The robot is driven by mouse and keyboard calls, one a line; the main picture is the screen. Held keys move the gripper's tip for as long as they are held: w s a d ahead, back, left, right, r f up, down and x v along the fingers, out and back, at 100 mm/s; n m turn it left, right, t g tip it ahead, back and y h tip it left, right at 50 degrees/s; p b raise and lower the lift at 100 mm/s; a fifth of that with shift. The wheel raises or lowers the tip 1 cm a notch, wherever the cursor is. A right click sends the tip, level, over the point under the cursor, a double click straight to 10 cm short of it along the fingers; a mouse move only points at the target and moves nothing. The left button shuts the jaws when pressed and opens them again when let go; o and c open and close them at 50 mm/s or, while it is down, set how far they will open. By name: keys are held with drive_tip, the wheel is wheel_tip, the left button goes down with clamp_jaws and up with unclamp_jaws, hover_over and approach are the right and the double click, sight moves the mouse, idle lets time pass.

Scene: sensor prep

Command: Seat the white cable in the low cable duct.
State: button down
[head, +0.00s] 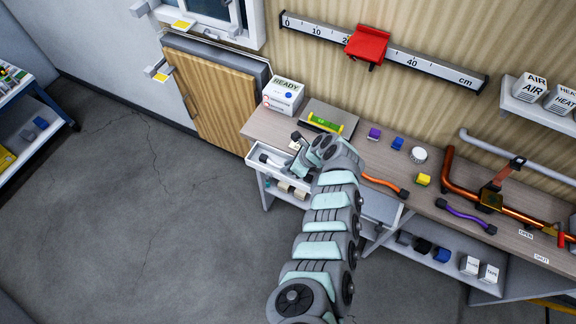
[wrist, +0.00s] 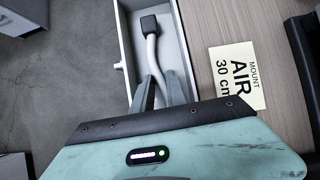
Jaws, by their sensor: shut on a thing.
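The white cable (wrist: 152,52) lies in a narrow white open drawer or trough (wrist: 125,52), with its black end plug (wrist: 149,25) toward the far end. My gripper (wrist: 161,88) reaches down into it, its two grey fingers closed about the cable below the plug. The cable's other end is hidden behind my gripper body. In the head view the cable (head: 270,161) shows in the open white drawer (head: 258,168) at the bench's left end, and my wrist covers part of it. I cannot tell for certain which thing is the low cable duct.
A card reading "MOUNT AIR 30 cm" (wrist: 238,75) lies on the bench beside the drawer. A spirit level (head: 325,123), an orange cable (head: 384,185) and a purple cable (head: 465,216) are on the bench. A red slider (head: 367,45) sits on the wall ruler.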

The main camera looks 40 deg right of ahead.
drive_tip(key=c, duration=0.9)
unclamp_jaws()
drive_tip(key=shift+o, duration=0.7)
wheel_tip(320, 180, up, 5)
drive_tip(key=p, duration=0.5)
drive_tip(key=shift+w+f, duration=0.1)
drive_tip(key=shift+r+p, duration=1.15)
drive_tip(key=shift+p, duration=0.25)
